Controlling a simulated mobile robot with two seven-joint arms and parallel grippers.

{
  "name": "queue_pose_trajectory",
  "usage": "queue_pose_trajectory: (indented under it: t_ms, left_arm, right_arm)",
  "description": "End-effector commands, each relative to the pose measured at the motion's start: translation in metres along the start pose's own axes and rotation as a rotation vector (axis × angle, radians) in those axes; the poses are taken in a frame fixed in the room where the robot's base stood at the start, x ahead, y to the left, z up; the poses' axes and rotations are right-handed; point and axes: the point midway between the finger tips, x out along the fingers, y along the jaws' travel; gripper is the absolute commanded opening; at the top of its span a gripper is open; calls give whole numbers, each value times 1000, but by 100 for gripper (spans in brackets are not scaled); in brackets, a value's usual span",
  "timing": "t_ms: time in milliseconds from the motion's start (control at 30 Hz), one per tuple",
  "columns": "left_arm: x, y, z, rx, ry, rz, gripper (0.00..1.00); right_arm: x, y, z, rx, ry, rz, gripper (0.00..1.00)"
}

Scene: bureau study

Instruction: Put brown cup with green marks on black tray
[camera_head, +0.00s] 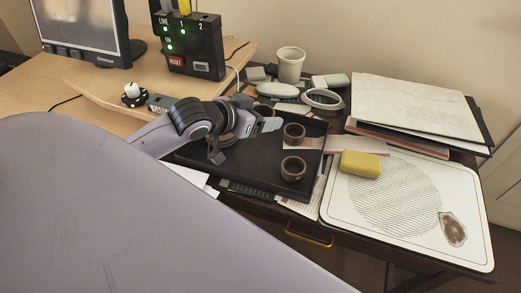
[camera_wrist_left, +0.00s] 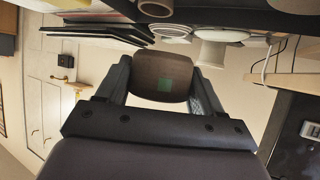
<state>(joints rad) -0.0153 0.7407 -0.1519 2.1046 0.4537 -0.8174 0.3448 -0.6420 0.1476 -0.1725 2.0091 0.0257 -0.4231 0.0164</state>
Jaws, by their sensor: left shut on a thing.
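My left gripper (camera_head: 266,124) reaches in from the left over the black tray (camera_head: 312,150). In the left wrist view the left gripper (camera_wrist_left: 161,92) is shut on a brown cup with a green mark (camera_wrist_left: 160,75), held between its two fingers. In the head view a brown cup (camera_head: 263,108) shows partly behind the gripper, its lower part hidden. Two more brown cups, one (camera_head: 294,132) farther back and one (camera_head: 293,168) nearer, stand on the right part of the tray. My right gripper is out of view.
A yellow block (camera_head: 361,163) lies on a white board (camera_head: 400,215) right of the tray. A white cup (camera_head: 290,64), a white ring (camera_head: 322,99) and a stack of papers (camera_head: 415,103) are behind. A black control box (camera_head: 188,45) stands at the back left.

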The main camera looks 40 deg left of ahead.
Motion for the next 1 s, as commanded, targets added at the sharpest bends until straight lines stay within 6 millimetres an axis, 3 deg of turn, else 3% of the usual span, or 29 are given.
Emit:
queue_pose_trajectory:
  t_ms: [100, 233, 467, 733, 1000]
  left_arm:
    - [17, 0, 32, -3, -4, 0, 35]
    - [28, 0, 53, -1, -1, 0, 35]
    - [37, 0, 67, 1, 1, 0, 35]
    - [54, 0, 99, -1, 0, 0, 35]
    - [55, 0, 100, 2, 2, 0, 35]
  right_arm:
    - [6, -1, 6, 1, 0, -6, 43]
    - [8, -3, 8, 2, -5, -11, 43]
    - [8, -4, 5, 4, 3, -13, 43]
    - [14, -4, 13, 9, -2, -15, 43]
    - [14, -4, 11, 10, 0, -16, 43]
